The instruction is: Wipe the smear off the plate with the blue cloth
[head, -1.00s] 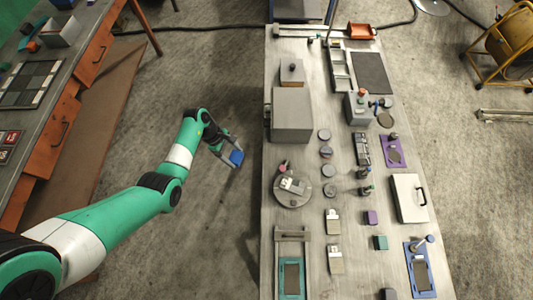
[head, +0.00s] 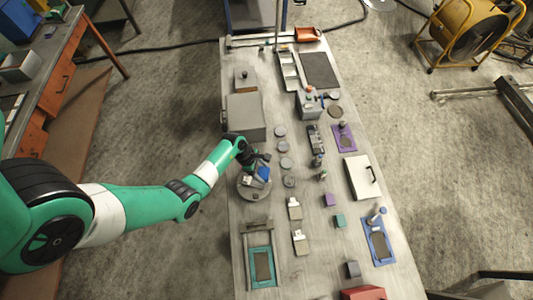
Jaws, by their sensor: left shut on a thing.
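My left gripper (head: 260,164) is shut on the small blue cloth (head: 264,173). It is over a round grey plate (head: 252,193) on the left side of the long table. My gripper and arm partly cover the plate, and small pale items on it show beside the cloth. I cannot tell whether the cloth touches the plate. No smear can be made out at this size. My right gripper is not in view.
A large grey box (head: 245,112) stands just behind the plate. Several small grey discs (head: 284,146) lie to its right. A teal-framed tray (head: 262,266) is at the near left of the table (head: 325,235). A white case (head: 361,176) lies at the right.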

